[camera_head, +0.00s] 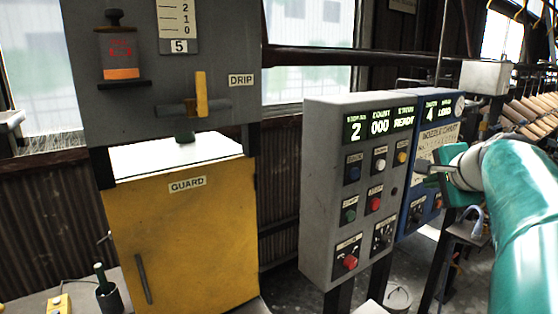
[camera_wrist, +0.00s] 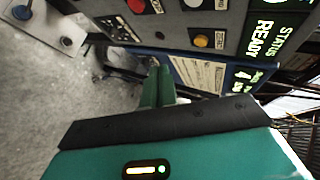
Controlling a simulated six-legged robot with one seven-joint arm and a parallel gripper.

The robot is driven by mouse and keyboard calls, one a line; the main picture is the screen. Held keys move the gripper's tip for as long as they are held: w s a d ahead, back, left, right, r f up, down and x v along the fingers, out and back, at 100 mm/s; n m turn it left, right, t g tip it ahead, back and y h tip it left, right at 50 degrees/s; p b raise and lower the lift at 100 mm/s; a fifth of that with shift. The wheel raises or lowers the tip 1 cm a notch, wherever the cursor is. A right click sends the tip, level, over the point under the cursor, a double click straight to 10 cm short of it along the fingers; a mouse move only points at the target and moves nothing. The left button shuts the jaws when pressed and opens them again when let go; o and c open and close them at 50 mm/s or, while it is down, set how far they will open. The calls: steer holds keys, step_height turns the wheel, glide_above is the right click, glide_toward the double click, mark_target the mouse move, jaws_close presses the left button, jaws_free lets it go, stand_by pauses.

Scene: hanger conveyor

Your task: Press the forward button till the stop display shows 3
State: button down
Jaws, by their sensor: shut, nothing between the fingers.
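A grey control box (camera_head: 318,200) stands right of centre in the head view. Its green-lit display (camera_head: 378,123) reads 2 at the left, 000 under COUNT and READY under STATUS. My gripper (camera_head: 424,174) is shut and empty, right of the box and apart from the buttons. In the wrist view its green fingers (camera_wrist: 158,86) are together below the yellow button (camera_wrist: 201,40).
A blue box (camera_head: 430,118) showing 4 and LOAD stands behind my gripper. A yellow GUARD door (camera_head: 190,240) under a grey machine (camera_head: 215,60) is at the left. The space before the buttons looks clear.

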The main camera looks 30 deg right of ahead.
mark_target(382, 165)
steer(key=w, duration=0.9)
steer(key=shift+a, duration=0.45)
steer(key=shift+w, duration=0.15)
stand_by(1.5)
steer(key=shift+w, duration=0.25)
